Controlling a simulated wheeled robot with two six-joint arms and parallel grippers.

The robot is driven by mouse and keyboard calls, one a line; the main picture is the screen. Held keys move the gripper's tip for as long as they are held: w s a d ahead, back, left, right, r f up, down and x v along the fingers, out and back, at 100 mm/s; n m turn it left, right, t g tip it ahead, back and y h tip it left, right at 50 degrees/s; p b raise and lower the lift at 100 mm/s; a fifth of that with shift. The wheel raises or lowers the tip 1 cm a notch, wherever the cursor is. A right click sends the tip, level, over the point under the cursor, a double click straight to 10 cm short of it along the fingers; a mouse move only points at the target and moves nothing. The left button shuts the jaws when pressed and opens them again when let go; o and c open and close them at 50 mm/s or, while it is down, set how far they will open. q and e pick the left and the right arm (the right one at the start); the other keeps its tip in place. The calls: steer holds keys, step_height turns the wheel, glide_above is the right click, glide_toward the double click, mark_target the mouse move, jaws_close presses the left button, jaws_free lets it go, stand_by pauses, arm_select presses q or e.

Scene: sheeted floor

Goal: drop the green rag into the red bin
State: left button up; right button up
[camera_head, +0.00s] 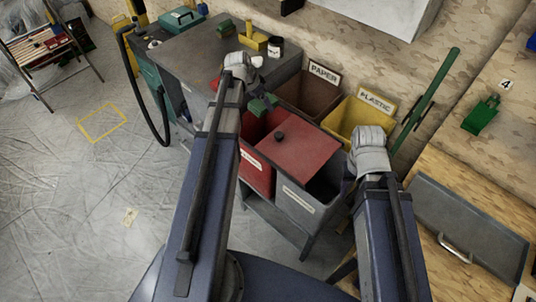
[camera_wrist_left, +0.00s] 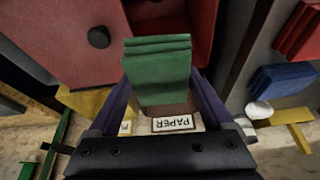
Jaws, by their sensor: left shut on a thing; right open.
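The green rag (camera_head: 263,104) is a folded stack. It shows large in the left wrist view (camera_wrist_left: 157,68), between the two fingers of my left gripper (camera_wrist_left: 160,88), which is shut on it. The red bin (camera_head: 257,172) stands in the front row of bins. Its opening shows just beyond the rag in the left wrist view (camera_wrist_left: 203,22), and the rag is held above the bins near it. My left arm hides part of the bin in the head view. My right gripper (camera_head: 347,185) is open, beside the grey bin at the right.
A red lid (camera_head: 300,150) with a black knob lies partly over the grey bin (camera_head: 297,205). The paper bin (camera_head: 312,92) and yellow plastic bin (camera_head: 362,115) stand behind. The grey workbench (camera_head: 195,48) is at left. Blue (camera_wrist_left: 284,80) and red (camera_wrist_left: 302,32) folded cloths lie nearby.

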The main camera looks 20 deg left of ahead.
mark_target(256, 105)
arm_select(q)
steer(key=shift+a, duration=0.15)
steer(key=shift+f, duration=0.1)
step_height(256, 105, down, 6)
steer(key=b, duration=0.6)
steer(key=o, duration=1)
steer(key=shift+c, duration=0.2)
steer(key=shift+r, duration=0.25)
steer(key=p+v, duration=0.7)
steer(key=shift+s+r, duration=0.2)
steer(key=shift+r, duration=0.1)
